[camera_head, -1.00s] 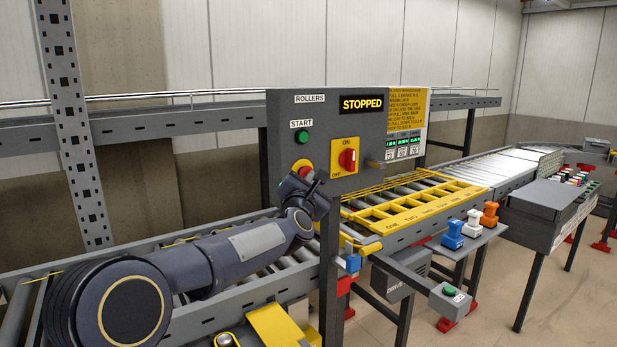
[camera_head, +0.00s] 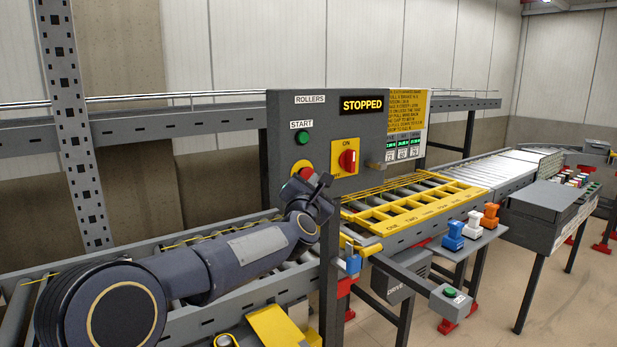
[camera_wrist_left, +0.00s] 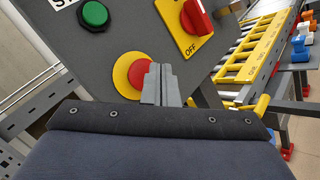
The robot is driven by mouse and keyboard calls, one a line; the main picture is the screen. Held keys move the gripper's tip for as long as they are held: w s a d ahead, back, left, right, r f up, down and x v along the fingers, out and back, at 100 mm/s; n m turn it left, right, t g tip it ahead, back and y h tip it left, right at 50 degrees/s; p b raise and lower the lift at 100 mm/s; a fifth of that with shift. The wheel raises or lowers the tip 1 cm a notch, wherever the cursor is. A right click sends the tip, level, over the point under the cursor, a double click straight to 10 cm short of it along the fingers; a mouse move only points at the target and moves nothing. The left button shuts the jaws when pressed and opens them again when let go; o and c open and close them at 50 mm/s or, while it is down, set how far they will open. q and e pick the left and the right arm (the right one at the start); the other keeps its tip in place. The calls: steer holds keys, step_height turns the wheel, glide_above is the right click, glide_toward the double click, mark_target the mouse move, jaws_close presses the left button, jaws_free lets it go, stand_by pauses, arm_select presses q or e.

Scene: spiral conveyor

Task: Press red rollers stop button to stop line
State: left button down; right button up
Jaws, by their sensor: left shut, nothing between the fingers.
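The red stop button (camera_head: 306,172) on its yellow plate (camera_head: 297,166) sits low on the grey rollers panel (camera_head: 285,110). In the left wrist view the red button (camera_wrist_left: 139,74) shows just left of my fingers and partly behind them. My left gripper (camera_wrist_left: 160,78) is shut and empty, its tips at the button's right side; I cannot tell whether they touch it. In the head view the left gripper (camera_head: 318,184) is in front of the panel's lower part. The display (camera_head: 362,105) reads STOPPED. My right gripper is not in view.
The green start button (camera_head: 303,138) is above the stop button. A red ON/OFF switch (camera_head: 347,158) is to the right. A yellow grid (camera_head: 420,205) covers rollers beyond the panel. Blue, white and orange blocks (camera_head: 472,222) stand on a side shelf. A post runs below the panel.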

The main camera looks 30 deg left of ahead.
arm_select(q)
steer(key=shift+s+d, duration=0.35)
steer(key=shift+d, duration=0.45)
steer(key=shift+s+d, duration=0.3)
steer(key=shift+d, duration=0.45)
steer(key=shift+s+d, duration=0.35)
steer(key=shift+d, duration=0.45)
steer(key=s+d+f+m+g+h, duration=0.2)
steer(key=s+d+f+m+h, duration=0.35)
steer(key=s+m, duration=0.35)
steer(key=s+d+f+m+g+h, duration=0.2)
steer(key=s+d+f+m+h, duration=0.4)
steer(key=m, duration=0.4)
steer(key=s+d+f+m+g, duration=0.2)
steer(key=s+f+m+g, duration=0.2)
steer(key=s, duration=0.6)
steer(key=s+d+f+m+g, duration=0.2)
steer(key=s+f+m+g, duration=0.2)
steer(key=s+f+m, duration=0.4)
step_height(320, 180, down, 3)
steer(key=s, duration=0.3)
steer(key=shift+f+g, duration=0.2)
steer(key=shift+g, duration=0.1)
steer(key=shift+w, duration=0.1)
